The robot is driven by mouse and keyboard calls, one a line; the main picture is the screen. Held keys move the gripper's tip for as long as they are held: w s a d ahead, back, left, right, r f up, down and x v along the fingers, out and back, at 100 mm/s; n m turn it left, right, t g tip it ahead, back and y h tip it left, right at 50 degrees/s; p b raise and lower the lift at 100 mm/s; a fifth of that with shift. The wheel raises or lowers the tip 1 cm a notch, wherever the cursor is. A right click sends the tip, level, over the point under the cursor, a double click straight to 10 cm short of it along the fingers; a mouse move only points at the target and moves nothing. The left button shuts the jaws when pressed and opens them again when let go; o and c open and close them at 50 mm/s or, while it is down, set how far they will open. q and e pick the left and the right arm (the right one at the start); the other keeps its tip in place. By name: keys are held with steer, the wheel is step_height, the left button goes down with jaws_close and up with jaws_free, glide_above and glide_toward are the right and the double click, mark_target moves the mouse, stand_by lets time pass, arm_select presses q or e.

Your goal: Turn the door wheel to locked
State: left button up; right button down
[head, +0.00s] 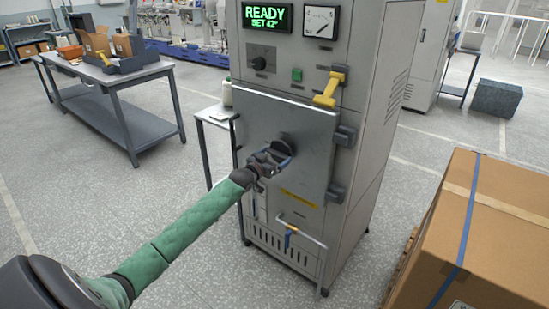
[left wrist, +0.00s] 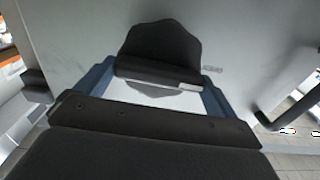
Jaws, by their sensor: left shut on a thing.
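The grey cabinet door (head: 300,165) carries a dark door wheel (head: 284,140) near its middle. The door looks shut against the cabinet. My left gripper (head: 268,163) is at the wheel and hides part of it in the head view. In the left wrist view the wheel (left wrist: 160,42) is a dark lobed shape, and the blue fingers of my left gripper (left wrist: 158,84) close on its near part from both sides. A small pale mark (left wrist: 190,87) shows at the wheel's near edge. My right gripper is not in view.
The cabinet's display (head: 267,16) reads READY, SET 42°. A yellow lever (head: 329,90) sticks out above the door, and a rail (head: 300,228) below it. A large cardboard box (head: 490,230) stands at the right. A small side table (head: 213,117) stands left of the cabinet.

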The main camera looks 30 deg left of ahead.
arm_select(q)
steer(key=shift+m, duration=0.3)
steer(key=m, duration=0.4)
steer(key=shift+m, duration=0.3)
steer(key=m, duration=0.4)
steer(key=shift+m, duration=0.3)
steer(key=m+b, duration=0.1)
steer(key=m, duration=0.2)
steer(key=shift+d+f+m, duration=0.1)
steer(key=shift+m, duration=0.2)
steer(key=m, duration=0.3)
steer(key=shift+m, duration=0.7)
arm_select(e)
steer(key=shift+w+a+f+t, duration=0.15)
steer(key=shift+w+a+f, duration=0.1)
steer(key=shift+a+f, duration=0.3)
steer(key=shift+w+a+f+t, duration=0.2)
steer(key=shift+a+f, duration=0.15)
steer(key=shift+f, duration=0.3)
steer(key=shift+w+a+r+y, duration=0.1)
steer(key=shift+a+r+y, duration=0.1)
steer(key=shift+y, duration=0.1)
